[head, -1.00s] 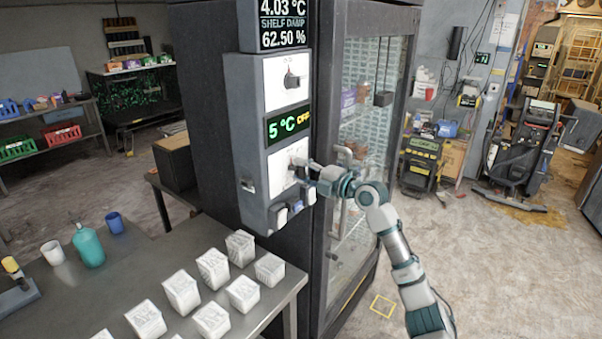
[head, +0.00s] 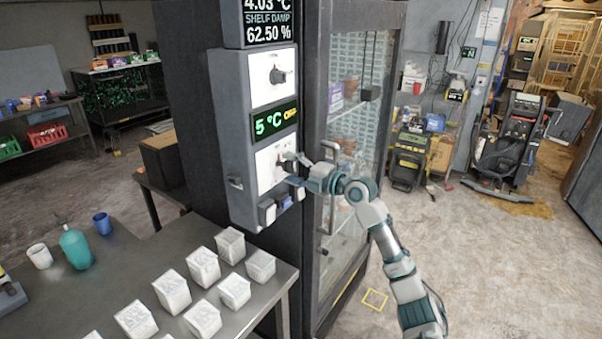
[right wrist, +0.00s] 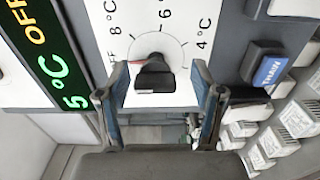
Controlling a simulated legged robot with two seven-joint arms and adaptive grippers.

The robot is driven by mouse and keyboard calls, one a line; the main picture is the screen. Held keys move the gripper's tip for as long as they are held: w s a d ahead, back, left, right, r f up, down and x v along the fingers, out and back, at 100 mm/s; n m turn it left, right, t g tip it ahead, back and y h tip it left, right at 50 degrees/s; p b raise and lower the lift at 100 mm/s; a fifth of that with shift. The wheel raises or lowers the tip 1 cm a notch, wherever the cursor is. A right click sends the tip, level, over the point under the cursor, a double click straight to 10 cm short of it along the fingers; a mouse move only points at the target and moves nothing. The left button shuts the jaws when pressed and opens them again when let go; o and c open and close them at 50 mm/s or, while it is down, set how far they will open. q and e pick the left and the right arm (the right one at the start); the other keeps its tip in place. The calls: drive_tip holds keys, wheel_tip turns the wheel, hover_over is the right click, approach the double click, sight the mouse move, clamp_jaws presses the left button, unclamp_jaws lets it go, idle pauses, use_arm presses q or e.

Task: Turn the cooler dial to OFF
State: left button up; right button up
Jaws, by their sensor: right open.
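The cooler's control panel (head: 259,145) is a tall grey box on the front of the dark cabinet. Its lower dial has a black knob (right wrist: 154,77) on a white plate (right wrist: 133,25) marked from 8 °C through 6 to 4 °C, with part of another mark at the left. My right gripper (head: 293,170) is open at this dial. In the right wrist view its two fingers stand on either side of the knob, with gaps visible. The exact knob setting is hard to read. The display (head: 275,120) shows 5 °C and yellow text like OFF. My left gripper is out of view.
A second dial (head: 277,76) sits above the display. A blue THAW button (right wrist: 269,70) is right of the lower dial. The glass door's handle (head: 330,185) stands close beside my right arm. White cartons (head: 202,267) cover the metal table below; floor at right is open.

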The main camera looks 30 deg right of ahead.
drive_tip(key=v, duration=1.1)
drive_tip(key=shift+s+d, duration=0.2)
drive_tip(key=shift+s, duration=0.1)
drive_tip(key=shift+f, duration=0.1)
